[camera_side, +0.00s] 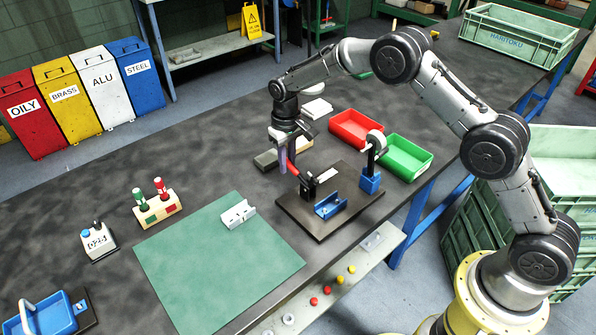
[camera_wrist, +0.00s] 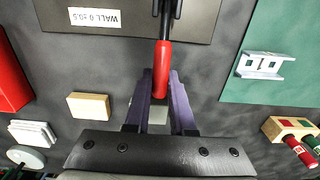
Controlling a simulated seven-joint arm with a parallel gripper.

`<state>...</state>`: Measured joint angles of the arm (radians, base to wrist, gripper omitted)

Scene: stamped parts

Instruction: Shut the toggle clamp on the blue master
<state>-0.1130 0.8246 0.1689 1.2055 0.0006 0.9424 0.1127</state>
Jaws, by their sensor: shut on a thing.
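The toggle clamp (camera_side: 307,187) is black with a red handle (camera_side: 291,169) and stands on a dark base plate (camera_side: 318,234). The blue master (camera_side: 330,206), a small channel-shaped block, lies on the plate just right of the clamp. My gripper (camera_side: 284,158) is at the upper part of the handle, its purple fingers shut on it. The handle rises from the clamp and leans left, away from the blue master. In the wrist view the red handle (camera_wrist: 162,62) lies between my fingertips (camera_wrist: 161,78); the blue master is out of that view.
A blue gauge stand (camera_side: 370,182) with a round dial rises at the plate's right. Red (camera_side: 355,127) and green (camera_side: 405,157) bins stand behind. A silver bracket (camera_side: 238,213) lies on the green mat (camera_side: 210,270) at left. A wooden block (camera_wrist: 89,106) lies near my gripper.

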